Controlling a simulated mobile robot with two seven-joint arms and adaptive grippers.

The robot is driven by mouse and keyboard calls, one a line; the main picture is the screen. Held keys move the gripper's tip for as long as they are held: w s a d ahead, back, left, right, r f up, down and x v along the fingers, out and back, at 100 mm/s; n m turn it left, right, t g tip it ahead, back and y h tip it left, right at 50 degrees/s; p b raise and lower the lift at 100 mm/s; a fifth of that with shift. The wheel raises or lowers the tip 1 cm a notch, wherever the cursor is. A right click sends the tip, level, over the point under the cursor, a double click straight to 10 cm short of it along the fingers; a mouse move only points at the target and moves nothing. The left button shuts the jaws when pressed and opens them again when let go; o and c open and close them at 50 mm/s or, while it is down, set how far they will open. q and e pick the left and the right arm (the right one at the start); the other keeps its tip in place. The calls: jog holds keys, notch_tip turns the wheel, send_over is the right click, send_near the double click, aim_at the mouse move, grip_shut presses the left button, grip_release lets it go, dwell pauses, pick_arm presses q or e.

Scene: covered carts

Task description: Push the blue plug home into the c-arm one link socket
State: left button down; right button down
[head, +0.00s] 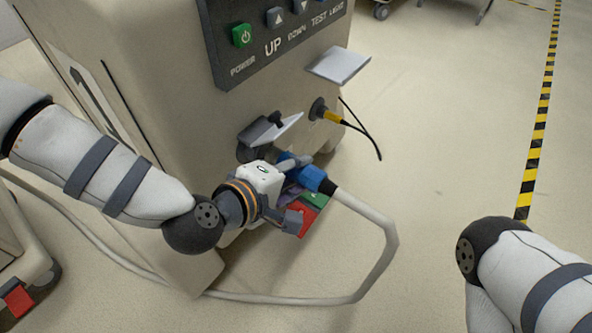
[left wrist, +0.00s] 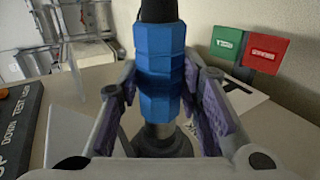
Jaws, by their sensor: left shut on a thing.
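The blue plug (head: 316,179) is at the lower side of the cart, with a thick grey cable running from its back. My left gripper (head: 296,187) is shut on it. In the left wrist view the plug (left wrist: 158,62) stands between the two purple-padded fingers of the gripper (left wrist: 162,84). A bare metal-coloured collar shows between the blue body and the dark round socket (left wrist: 165,146). The plug looks lined up with the socket; how deep its tip sits is hidden. In the head view my gripper covers the socket. My right gripper is out of frame.
The beige cart (head: 160,75) carries a button panel (head: 270,45). Above the plug are an open-lidded socket (head: 262,130) and a yellow-banded plug with a black cable (head: 330,115). Green and red tags (head: 306,214) hang beside my gripper. The grey cable (head: 385,255) loops over open floor.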

aim_at(277, 164)
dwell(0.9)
pick_arm(q)
jog(key=shift+p, duration=0.4)
jog(key=shift+w+a, duration=0.6)
jog(key=shift+a, duration=0.25)
jog(key=shift+w+a, duration=0.6)
jog(key=shift+a, duration=0.25)
jog(key=c, duration=1.1)
grip_release()
jog(key=shift+o, duration=0.2)
jog(key=s+a, duration=0.7)
jog(key=s, duration=0.3)
jog(key=shift+s+a+r, duration=0.25)
jog(key=shift+a+r, duration=0.05)
jog(key=shift+a, duration=0.1)
